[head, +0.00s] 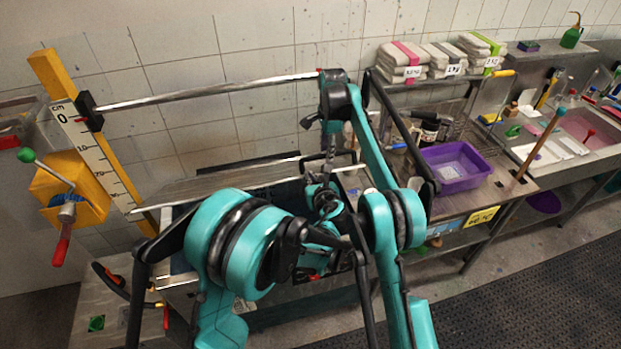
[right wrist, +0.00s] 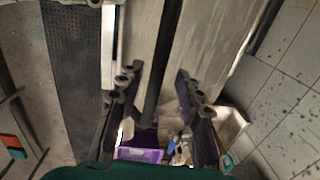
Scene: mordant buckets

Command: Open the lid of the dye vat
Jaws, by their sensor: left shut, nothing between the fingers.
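The dye vat stands behind my arms in the head view, largely hidden by them. A flat grey metal panel (head: 225,182), seemingly its lid, lies nearly level; I cannot tell whether it is raised. A metal bar (head: 205,89) runs above it, ending in a black bracket at the left.
A yellow post with a centimetre scale (head: 90,150) and an orange crank box (head: 68,195) stand at the left. At the right are a purple tray (head: 456,166), bottles (head: 430,128), folded cloths (head: 404,58) and a sink (head: 590,130). Dark matting (head: 520,290) covers free floor.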

